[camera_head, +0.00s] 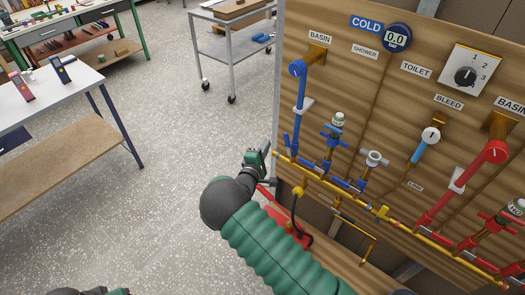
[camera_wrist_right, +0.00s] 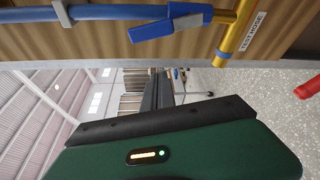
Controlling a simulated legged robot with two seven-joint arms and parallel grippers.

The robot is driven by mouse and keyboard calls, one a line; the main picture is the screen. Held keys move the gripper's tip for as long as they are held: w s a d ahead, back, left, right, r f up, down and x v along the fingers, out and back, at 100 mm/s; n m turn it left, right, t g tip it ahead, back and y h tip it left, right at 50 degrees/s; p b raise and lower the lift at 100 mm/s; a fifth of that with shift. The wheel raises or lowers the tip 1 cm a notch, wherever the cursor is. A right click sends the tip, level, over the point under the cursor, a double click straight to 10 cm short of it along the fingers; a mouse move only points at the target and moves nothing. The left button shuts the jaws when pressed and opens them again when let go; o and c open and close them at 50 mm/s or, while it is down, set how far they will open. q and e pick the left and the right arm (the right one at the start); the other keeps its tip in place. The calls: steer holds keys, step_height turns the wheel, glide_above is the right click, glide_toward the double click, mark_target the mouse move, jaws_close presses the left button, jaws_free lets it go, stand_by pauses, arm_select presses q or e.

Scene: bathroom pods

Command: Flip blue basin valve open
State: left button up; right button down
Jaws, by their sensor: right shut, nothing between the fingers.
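The blue basin pipe (camera_head: 299,95) runs down the wooden panel below the left BASIN label. A blue lever valve (camera_head: 291,143) sits at its foot, near the yellow pipe. In the right wrist view the blue valve handle (camera_wrist_right: 165,28) lies roughly along the blue pipe (camera_wrist_right: 90,12), close to the yellow pipe (camera_wrist_right: 238,30). My right gripper (camera_head: 268,162) is shut and empty, just left of and below the valve, apart from it. Its dark fingers (camera_wrist_right: 157,92) also show in the wrist view. Only a sliver of my left gripper (camera_head: 118,291) shows at the bottom edge; its jaws are hidden.
Other blue valves (camera_head: 333,138) and a red basin pipe (camera_head: 470,170) stand to the right on the panel (camera_head: 350,90). A black hose (camera_head: 295,215) hangs below the yellow pipe. A workbench (camera_head: 60,90) and a cart (camera_head: 235,45) stand left. The floor between is clear.

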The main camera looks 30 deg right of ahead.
mark_target(288, 145)
steer(key=d, duration=0.1)
steer(key=d+p, duration=0.1)
steer(key=d, duration=0.1)
steer(key=s+d+p, duration=0.1)
steer(key=shift+s+d+r, duration=0.1)
steer(key=shift+d+r, duration=0.1)
steer(key=shift+r, duration=0.15)
